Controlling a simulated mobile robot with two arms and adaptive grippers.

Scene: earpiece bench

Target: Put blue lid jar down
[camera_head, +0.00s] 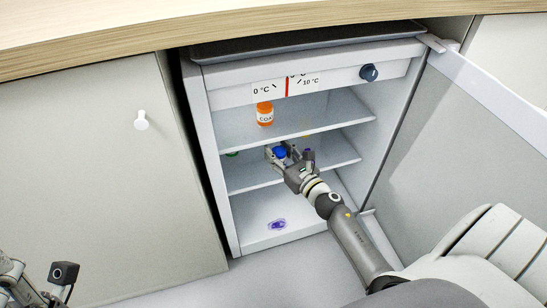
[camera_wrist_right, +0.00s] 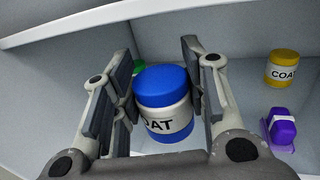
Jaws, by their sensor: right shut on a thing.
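The blue lid jar (camera_wrist_right: 163,100) has a blue lid and a white label reading in part "OAT". My right gripper (camera_head: 290,152) is inside the open fridge, at the middle shelf. In the right wrist view its two fingers (camera_wrist_right: 165,85) stand on either side of the jar and are shut on it. The jar looks upright; whether its base touches the shelf I cannot tell. In the head view only the blue lid (camera_head: 280,152) shows between the fingers. At the lower left of the head view part of my left arm shows, with its fingers not clear.
An orange jar (camera_head: 265,114) stands on the upper shelf. A yellow-lidded jar (camera_wrist_right: 283,68) and a purple object (camera_wrist_right: 280,129) sit right of the gripper. A green object (camera_head: 232,153) is at the left. A purple item (camera_head: 277,224) lies at the bottom. The fridge door (camera_head: 470,150) is open right.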

